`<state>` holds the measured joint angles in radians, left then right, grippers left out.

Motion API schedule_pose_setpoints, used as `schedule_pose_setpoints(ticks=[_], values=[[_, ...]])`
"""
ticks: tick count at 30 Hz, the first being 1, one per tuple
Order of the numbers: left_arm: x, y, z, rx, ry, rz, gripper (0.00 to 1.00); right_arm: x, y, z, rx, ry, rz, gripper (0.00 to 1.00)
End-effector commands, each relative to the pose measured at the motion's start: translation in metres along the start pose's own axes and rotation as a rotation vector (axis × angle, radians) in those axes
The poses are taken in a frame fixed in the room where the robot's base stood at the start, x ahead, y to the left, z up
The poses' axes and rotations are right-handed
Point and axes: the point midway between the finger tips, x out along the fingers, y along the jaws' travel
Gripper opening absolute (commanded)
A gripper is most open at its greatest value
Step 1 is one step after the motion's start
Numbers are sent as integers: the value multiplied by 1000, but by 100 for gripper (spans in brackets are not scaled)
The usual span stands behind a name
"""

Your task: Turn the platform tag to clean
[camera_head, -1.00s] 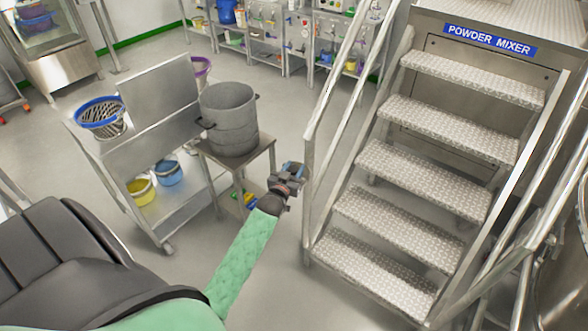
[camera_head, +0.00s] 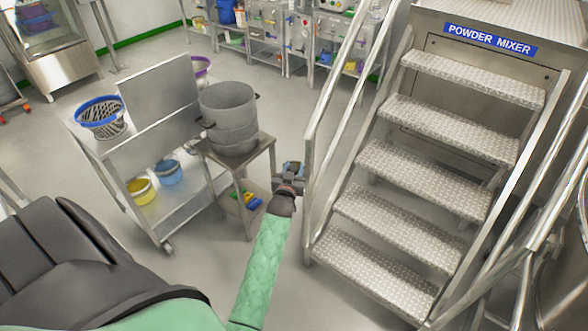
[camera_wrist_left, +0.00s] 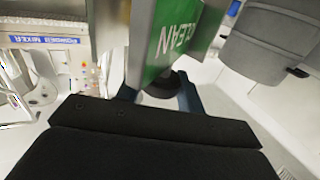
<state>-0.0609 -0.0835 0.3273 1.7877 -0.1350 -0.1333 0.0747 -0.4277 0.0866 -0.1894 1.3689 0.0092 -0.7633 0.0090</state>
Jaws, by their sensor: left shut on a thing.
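In the head view my left gripper (camera_head: 290,170) is beside the left handrail post of the steps, and the tag's face cannot be made out there. My right gripper is not in view.
The platform steps (camera_head: 425,160) with metal handrails (camera_head: 327,90) rise to the right of the gripper. A small steel table (camera_head: 268,143) bearing a grey bucket (camera_head: 230,112) stands close on the left. A steel cart (camera_head: 150,137) is farther left.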

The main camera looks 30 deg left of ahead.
Motion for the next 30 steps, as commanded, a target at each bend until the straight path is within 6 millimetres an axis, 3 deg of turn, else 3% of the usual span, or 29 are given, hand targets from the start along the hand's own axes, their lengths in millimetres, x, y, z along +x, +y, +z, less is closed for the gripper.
schedule_pose_setpoints(ticks=[7, 8, 10, 11, 23, 30], values=[[1, 0, -2, 0, 4, 0, 15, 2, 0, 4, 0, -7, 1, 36], [1, 0, -2, 0, 4, 0, 44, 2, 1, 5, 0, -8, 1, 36], [1, 0, -2, 0, 3, 0, 57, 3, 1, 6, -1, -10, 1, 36], [1, 0, -2, 0, 3, 0, 59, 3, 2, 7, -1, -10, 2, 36], [-8, 0, 2, 0, 0, 0, 59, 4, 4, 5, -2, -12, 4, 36], [-40, 0, 3, 0, 1, 0, 59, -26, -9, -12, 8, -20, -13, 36]])
